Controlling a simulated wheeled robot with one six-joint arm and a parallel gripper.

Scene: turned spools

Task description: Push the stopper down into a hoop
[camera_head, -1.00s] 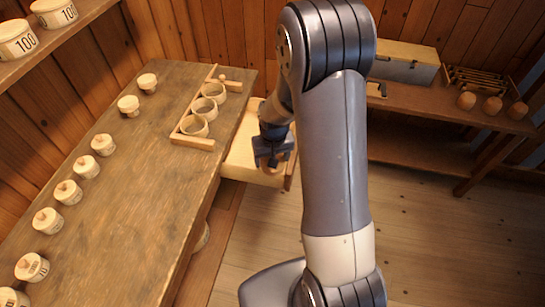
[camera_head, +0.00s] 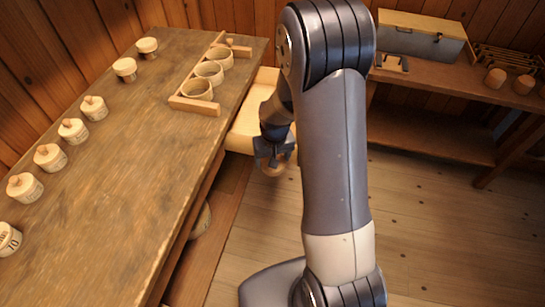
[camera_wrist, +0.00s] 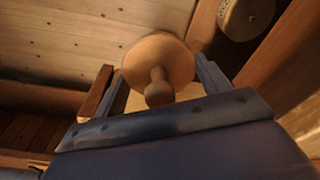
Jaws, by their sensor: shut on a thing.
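My gripper (camera_head: 274,152) hangs off the bench's right side, near an open drawer. In the wrist view, my gripper (camera_wrist: 160,84) is shut on the stopper (camera_wrist: 158,58), a round wooden disc with a knob, which sits between the fingers. In the head view the stopper (camera_head: 273,170) shows only as a small light piece below the fingers. Three hoops, the near one (camera_head: 197,89), the middle one (camera_head: 209,71) and the far one (camera_head: 222,58), stand in a row in a wooden rack (camera_head: 194,105) on the bench. The gripper is apart from them, to their right and lower.
The bench (camera_head: 130,160) carries several knobbed pots (camera_head: 73,131) along its left side; its middle is clear. The open drawer (camera_head: 246,130) juts out under its right edge. A shelf at the back right holds a grey-fronted box (camera_head: 415,40) and a slatted rack (camera_head: 508,58).

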